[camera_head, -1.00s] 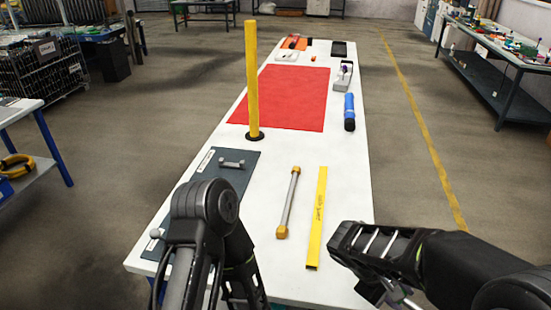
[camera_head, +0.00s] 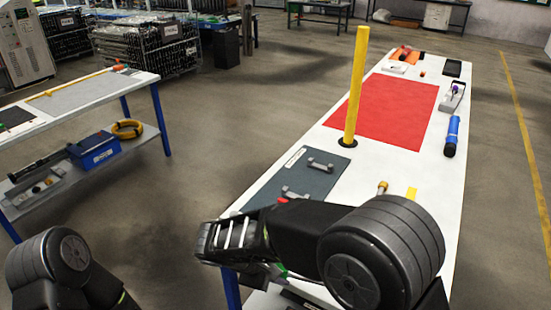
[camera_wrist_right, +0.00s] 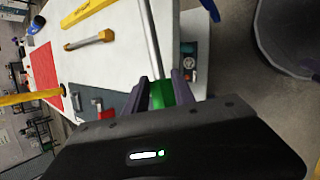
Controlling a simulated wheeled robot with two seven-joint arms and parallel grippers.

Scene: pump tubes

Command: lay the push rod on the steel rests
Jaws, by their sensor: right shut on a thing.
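Two small steel rests, a far one (camera_head: 320,163) and a near one (camera_head: 293,192), stand on a dark grey plate (camera_head: 335,180) at the table's left edge; both look empty. The push rod (camera_wrist_right: 148,35) is a thin steel rod with a green sleeve (camera_wrist_right: 162,96). My right gripper (camera_wrist_right: 160,88) is shut on that sleeve. In the head view, my right gripper (camera_head: 262,274) is just in front of the plate, at the table's near left; a bit of green shows beside it. My arm hides most of the rod there. My left gripper is out of view.
A tall yellow post (camera_head: 356,90) stands on the table behind the plate. A yellow-ended rod (camera_wrist_right: 90,40) and a yellow bar (camera_wrist_right: 85,12) lie to the plate's right. A red mat (camera_head: 385,112) and a blue cylinder (camera_head: 452,136) are farther back.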

